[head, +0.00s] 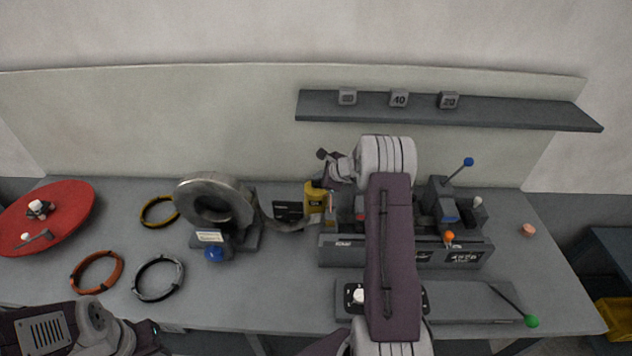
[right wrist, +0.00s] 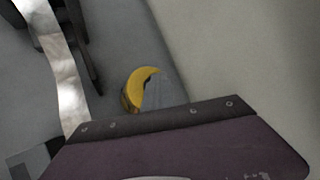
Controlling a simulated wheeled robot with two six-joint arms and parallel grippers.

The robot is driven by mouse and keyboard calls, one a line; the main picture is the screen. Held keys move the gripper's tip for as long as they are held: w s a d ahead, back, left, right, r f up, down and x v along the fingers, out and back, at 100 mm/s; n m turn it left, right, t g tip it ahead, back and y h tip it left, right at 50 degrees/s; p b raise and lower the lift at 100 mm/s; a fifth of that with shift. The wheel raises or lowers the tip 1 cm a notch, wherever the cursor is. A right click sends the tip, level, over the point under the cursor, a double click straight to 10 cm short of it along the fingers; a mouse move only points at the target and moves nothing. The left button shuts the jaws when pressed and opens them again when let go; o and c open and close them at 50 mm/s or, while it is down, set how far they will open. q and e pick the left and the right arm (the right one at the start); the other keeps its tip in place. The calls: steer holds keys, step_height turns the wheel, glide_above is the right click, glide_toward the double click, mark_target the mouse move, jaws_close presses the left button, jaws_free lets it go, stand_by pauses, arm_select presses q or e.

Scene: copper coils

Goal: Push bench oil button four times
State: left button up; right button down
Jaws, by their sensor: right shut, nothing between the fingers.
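The yellow oil container (head: 314,201) with a dark label stands on the bench, between the grey coil machine and the long machine. Its button cannot be made out, as my right gripper (head: 321,182) is over its top. The right gripper is shut and empty. I cannot tell whether it touches the container. In the right wrist view a yellow curved edge (right wrist: 139,84) shows just past my own dark purple part, which hides much of the view. Part of my left arm is at the lower left of the head view, but its gripper is not visible.
The coil machine (head: 247,239) with its metal strip stands left of the container. The long machine (head: 331,255) with levers stands right, partly behind my right arm. Loose coils (head: 96,272) and a red round tray (head: 75,210) lie left. A shelf (head: 460,113) hangs above.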

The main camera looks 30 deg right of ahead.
mark_target(318, 184)
steer(key=shift+f, duration=0.3)
steer(key=shift+r, duration=0.15)
steer(key=shift+r+p, duration=0.9)
steer(key=shift+r, duration=0.3)
steer(key=shift+r+p, duration=0.55)
steer(key=shift+r, duration=0.1)
step_height(318, 184, up, 4)
steer(key=p, duration=0.3)
steer(key=shift+f, duration=0.1)
steer(key=shift+w, duration=0.1)
stand_by(1.5)
